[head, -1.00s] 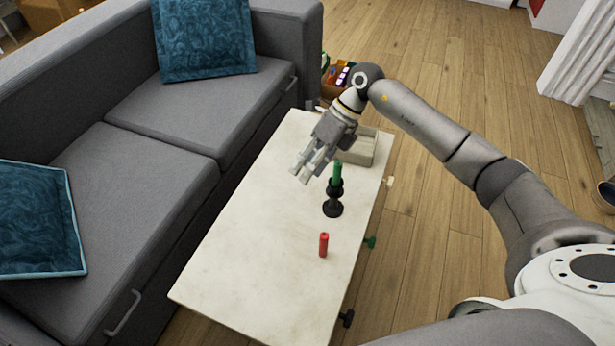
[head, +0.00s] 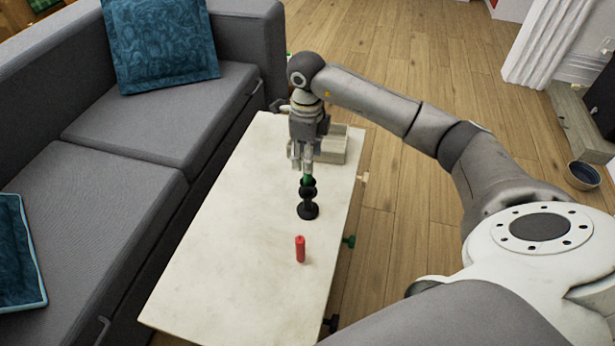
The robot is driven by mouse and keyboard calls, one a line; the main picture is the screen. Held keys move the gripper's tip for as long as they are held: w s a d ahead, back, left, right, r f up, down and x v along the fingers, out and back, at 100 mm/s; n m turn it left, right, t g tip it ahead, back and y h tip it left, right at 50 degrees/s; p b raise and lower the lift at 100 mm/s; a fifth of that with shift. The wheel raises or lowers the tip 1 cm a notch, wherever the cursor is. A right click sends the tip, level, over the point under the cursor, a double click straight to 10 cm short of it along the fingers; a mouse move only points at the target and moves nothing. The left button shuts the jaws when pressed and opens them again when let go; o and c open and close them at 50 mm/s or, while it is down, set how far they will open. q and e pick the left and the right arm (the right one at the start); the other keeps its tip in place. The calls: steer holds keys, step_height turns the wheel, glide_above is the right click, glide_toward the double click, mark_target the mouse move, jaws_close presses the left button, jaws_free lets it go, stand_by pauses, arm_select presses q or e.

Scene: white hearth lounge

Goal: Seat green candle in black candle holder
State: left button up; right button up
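The black candle holder (head: 308,210) stands upright on the pale low table (head: 215,245). The green candle (head: 307,181) is upright at the holder's top, and only a short green piece of it shows. My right gripper (head: 302,168) points down just above and beside the holder. Its fingers look apart and overlap the candle's upper part in the picture. They hide how far up the candle reaches, and I cannot tell whether they touch it. My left gripper is not in view.
A light open box (head: 333,146) is behind the gripper. A grey sofa (head: 110,205) runs along the left side. The table's near part is clear.

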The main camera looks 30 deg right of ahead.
step_height(320, 180, down, 3)
steer(key=shift+d+f, duration=0.15)
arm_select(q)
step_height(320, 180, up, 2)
arm_select(e)
steer(key=shift+c, duration=0.4)
jaws_close()
steer(key=shift+r, duration=0.2)
arm_select(q)
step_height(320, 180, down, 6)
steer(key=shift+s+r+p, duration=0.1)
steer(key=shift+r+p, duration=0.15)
steer(key=shift+p, duration=0.4)
arm_select(e)
step_height(320, 180, up, 10)
steer(key=shift+f, duration=0.15)
